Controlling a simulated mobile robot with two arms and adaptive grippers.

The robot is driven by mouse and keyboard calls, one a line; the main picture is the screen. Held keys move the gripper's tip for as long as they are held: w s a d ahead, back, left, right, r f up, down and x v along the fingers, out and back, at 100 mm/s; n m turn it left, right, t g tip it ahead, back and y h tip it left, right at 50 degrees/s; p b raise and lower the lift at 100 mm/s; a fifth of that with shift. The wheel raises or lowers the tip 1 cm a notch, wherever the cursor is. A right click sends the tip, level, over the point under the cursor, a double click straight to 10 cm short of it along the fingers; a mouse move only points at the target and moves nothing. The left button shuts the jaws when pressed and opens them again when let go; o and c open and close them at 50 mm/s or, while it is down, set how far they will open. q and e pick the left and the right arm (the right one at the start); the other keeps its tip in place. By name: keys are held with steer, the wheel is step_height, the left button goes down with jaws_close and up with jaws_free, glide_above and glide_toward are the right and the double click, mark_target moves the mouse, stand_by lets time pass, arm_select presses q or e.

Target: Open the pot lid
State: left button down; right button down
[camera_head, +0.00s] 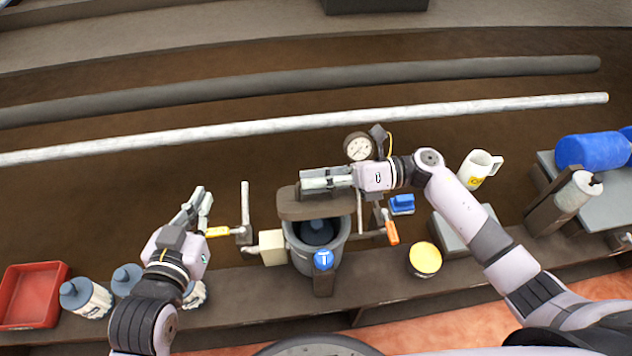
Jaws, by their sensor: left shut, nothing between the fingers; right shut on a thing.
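The grey pot (334,246) stands near the middle of the bench, with a dark blue-grey thing showing inside its open mouth. The brown pot lid (309,209) is over the pot's far side, leaving the near part of the mouth uncovered. My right gripper (308,182) reaches in from the right and is shut at the top of the lid; its fingers hide the part they hold. My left gripper (202,200) is shut and empty, left of the pot and close to a yellow-handled lever (217,232).
A pressure gauge (358,147) stands behind the lid. An orange-handled valve (392,233) and a yellow-topped can (425,259) are right of the pot. A red tray (31,296) and several bottles (87,298) are at left.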

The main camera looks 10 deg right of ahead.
steer(key=shift+w, duration=0.1)
steer(key=c, duration=1.7)
jaws_free()
steer(key=shift+d, duration=0.1)
steer(key=shift+f, duration=0.15)
steer(key=d, duration=1.2)
